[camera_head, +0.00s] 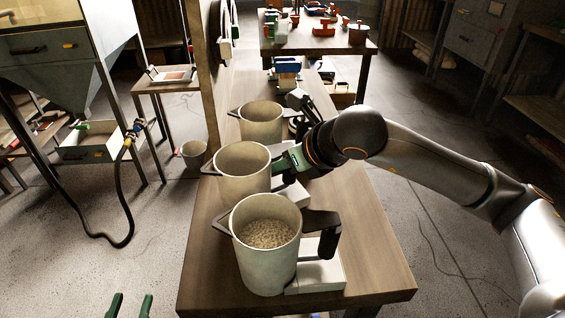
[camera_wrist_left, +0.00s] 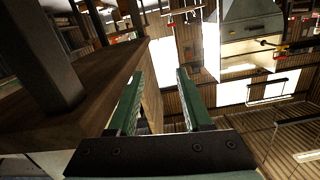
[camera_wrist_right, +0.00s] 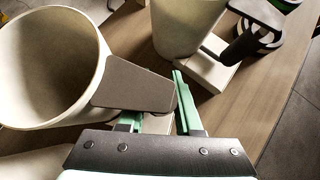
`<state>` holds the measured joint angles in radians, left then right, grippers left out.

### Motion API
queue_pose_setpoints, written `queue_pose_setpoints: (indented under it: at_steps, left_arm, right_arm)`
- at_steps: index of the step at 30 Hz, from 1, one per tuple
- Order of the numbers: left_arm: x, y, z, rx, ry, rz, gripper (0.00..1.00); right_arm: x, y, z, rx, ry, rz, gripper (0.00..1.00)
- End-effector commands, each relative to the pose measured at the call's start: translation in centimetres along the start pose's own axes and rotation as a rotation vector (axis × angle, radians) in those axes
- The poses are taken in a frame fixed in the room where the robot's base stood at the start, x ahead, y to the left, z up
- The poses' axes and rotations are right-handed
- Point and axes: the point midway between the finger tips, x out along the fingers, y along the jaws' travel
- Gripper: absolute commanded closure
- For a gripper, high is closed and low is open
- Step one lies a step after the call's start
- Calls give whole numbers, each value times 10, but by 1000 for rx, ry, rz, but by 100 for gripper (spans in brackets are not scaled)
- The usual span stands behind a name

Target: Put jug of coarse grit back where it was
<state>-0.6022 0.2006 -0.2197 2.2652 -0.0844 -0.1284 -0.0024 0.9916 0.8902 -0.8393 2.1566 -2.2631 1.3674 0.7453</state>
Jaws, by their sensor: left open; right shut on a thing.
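Three pale jugs with dark handles and spouts stand in a row along the bench. The near jug (camera_head: 268,262) holds visible coarse, tan grit. The middle jug (camera_head: 243,178) shows no contents in the head view. In the right wrist view, this jug (camera_wrist_right: 45,65) looks empty inside as far as I see. My right gripper (camera_head: 287,161) is shut on its dark handle (camera_wrist_right: 130,85). I cannot tell whether its base touches the bench. The far jug (camera_head: 261,125) stands behind it. My left gripper (camera_head: 131,306) is open and empty, left of the bench's near end.
Pale blocks (camera_head: 316,272) sit by the jug handles on the wooden bench (camera_head: 370,260). A tall wooden post (camera_head: 206,65) rises by the bench's left edge. A bucket (camera_head: 193,153) and a hose (camera_head: 122,215) are on the left. Floor is clear at right.

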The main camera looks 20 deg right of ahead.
Motion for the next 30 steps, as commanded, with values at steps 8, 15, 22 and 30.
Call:
queue_pose_setpoints:
  at_steps: [8, 15, 22, 30]
  left_arm:
    - [1, -1, -11, 11, 43, -2, 50]
    - [2, -3, -20, 16, 63, -3, 50]
    - [2, -3, -18, 15, 59, -2, 50]
    - [-2, 2, 10, -10, -45, 7, 50]
  right_arm:
    - [1, 0, 0, 0, -1, 0, 100]
    - [1, 0, 0, 0, 0, 0, 41]
    - [1, 0, 0, 0, 0, 0, 37]
    - [-2, 0, 2, 0, 0, 0, 37]
